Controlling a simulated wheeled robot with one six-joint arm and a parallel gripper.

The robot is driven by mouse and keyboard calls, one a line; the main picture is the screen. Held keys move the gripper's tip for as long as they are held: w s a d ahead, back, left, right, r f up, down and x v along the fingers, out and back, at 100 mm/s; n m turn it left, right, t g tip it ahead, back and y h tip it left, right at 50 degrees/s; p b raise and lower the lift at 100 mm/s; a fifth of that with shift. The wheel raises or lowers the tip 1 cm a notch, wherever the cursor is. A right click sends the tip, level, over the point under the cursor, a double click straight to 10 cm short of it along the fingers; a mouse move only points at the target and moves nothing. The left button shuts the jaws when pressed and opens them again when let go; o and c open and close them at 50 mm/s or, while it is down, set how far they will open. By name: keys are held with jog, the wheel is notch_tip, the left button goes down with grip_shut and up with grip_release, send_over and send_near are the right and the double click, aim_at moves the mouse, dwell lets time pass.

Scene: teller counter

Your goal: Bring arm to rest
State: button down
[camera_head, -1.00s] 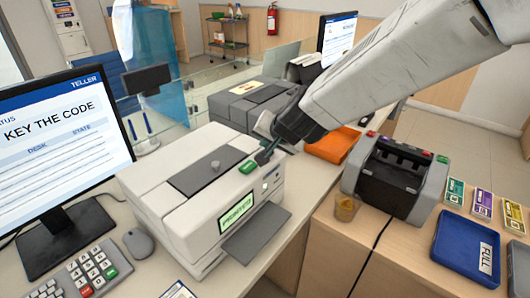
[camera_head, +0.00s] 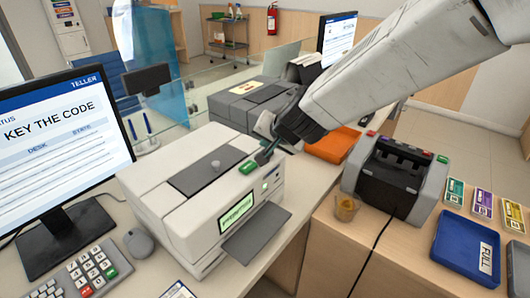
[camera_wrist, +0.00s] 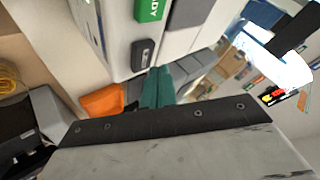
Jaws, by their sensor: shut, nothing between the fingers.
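My arm reaches in from the upper right in the head view. My gripper (camera_head: 263,157) is shut and empty, with its dark teal fingers close to the green button (camera_head: 249,167) on top of the white machine (camera_head: 172,206). I cannot tell whether the fingertips touch the machine.
A monitor (camera_head: 68,130) and keypad (camera_head: 78,272) stand at the left. Behind are a grey printer (camera_head: 240,105) and an orange tray (camera_head: 333,146). A grey-black counting machine (camera_head: 395,178), small cup (camera_head: 346,207) and blue tray (camera_head: 462,262) stand at the right.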

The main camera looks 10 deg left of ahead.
jog(key=shift+d, duration=0.1)
dwell(0.5)
jog(key=s+d+r+n+g, duration=0.1)
jog(key=s+d+r, duration=0.25)
jog(key=d, duration=0.25)
jog(key=s+d+r+g+h, duration=0.1)
jog(key=s+d+r, duration=0.1)
jog(key=s+d, duration=0.35)
jog(key=s+d+r+n+g, duration=0.1)
jog(key=s+d+r, duration=0.15)
jog(key=d, duration=0.55)
jog(key=s+d+g+h, duration=0.1)
jog(key=s+d+h, duration=0.1)
jog(key=s+d, duration=0.5)
jog(key=s+d+g+h, duration=0.2)
jog(key=s+d, duration=0.5)
jog(key=s, duration=0.5)
jog(key=shift+d+f, duration=0.3)
jog(key=shift+d, duration=0.05)
